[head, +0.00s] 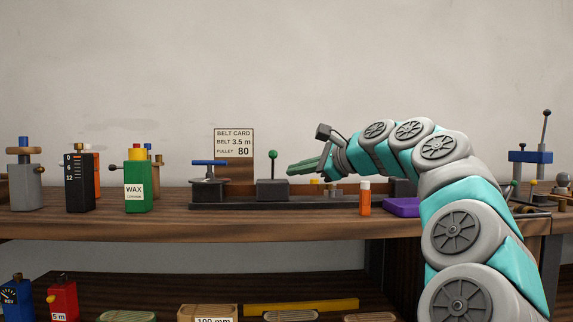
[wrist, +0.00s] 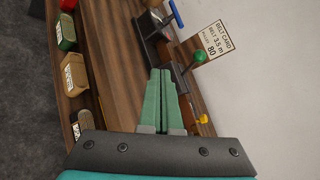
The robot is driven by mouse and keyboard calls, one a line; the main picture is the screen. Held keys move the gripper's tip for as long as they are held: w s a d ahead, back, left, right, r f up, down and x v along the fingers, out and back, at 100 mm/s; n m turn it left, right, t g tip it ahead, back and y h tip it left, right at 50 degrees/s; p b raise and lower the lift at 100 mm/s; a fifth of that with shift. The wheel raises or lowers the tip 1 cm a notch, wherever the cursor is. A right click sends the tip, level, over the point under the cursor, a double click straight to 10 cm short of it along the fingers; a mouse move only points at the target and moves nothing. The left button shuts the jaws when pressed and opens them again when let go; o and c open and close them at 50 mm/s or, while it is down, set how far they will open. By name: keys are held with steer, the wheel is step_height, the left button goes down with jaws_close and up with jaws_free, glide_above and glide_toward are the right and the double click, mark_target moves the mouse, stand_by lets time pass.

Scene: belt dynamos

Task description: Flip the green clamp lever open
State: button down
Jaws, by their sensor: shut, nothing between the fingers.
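The green clamp lever (head: 273,154) is a green ball on a thin dark stem. It stands upright on a dark block (head: 272,190) on the workbench. In the wrist view the green ball (wrist: 200,56) is ahead and to the right of my fingertips. My gripper (head: 290,170) has green fingers pointing left. It hovers just right of the lever, a little lower than the ball, with a gap between. In the wrist view my gripper (wrist: 160,72) has its fingers together with nothing between them.
A blue-handled clamp (head: 210,163) stands left of the lever, with the belt card (head: 234,142) behind. An orange bottle (head: 365,199) and a purple block (head: 401,207) are below my arm. A green wax can (head: 138,184) stands farther left. Air above the bench is free.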

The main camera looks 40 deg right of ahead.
steer(key=s+d+r+m+t+h, duration=0.1)
steer(key=s+d+m, duration=0.2)
steer(key=d, duration=0.4)
steer(key=shift+r+h, duration=0.3)
steer(key=shift+r, duration=0.05)
steer(key=shift+w, duration=0.1)
glide_toward(273, 166)
steer(key=shift+w+a+r, duration=0.15)
steer(key=shift+w, duration=0.4)
steer(key=shift+w+a+r, duration=0.1)
steer(key=shift+w+r, duration=0.1)
steer(key=shift+w, duration=0.3)
steer(key=shift+w+a+r, duration=0.15)
steer(key=shift+w, duration=0.4)
steer(key=shift+r+p, duration=0.3)
steer(key=shift+p, duration=0.05)
steer(key=shift+w+d, duration=0.1)
steer(key=shift+w, duration=0.05)
